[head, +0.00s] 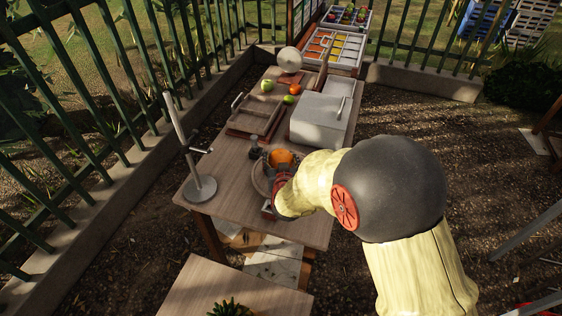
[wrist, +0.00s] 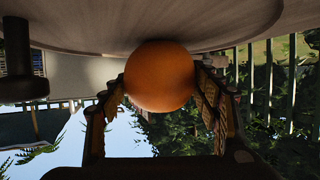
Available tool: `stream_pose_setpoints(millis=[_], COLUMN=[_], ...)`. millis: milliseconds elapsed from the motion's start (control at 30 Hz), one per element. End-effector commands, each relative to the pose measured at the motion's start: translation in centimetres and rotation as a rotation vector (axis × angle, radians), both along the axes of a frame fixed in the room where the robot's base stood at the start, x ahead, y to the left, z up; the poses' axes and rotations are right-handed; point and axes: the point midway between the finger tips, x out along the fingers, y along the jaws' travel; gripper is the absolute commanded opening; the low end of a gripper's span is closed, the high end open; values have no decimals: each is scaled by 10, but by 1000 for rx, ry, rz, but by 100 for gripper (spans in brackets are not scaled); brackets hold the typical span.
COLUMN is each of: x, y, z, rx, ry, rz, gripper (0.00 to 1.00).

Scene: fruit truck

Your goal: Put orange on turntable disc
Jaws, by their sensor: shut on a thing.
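The orange (head: 281,157) is over the turntable disc (head: 257,182) near the front of the wooden table. My gripper (head: 283,172) is shut on it, mostly hidden behind my arm in the head view. In the wrist view, the orange (wrist: 160,76) sits between the two fingers of my gripper (wrist: 162,82), with the disc (wrist: 90,38) along the top of the picture. The orange's edge overlaps the disc there; I cannot tell if they touch.
A grey stand with a tilted pole (head: 201,188) is left of the disc. A white box (head: 318,118) and a wooden tray (head: 254,118) lie behind. A green apple (head: 266,86), a small orange-red fruit (head: 295,89) and a green fruit (head: 289,99) are farther back.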

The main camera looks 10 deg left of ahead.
Motion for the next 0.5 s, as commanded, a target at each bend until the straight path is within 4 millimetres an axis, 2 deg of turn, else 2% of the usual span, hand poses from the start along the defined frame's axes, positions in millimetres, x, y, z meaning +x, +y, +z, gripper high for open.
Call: stream_pose_setpoints(millis=[233,267,500], x=[0,0,0], y=[0,0,0], z=[-2,-2,-2], rx=[1,0,0], ry=[-2,0,0], rz=[0,0,0], gripper=[27,64,77])
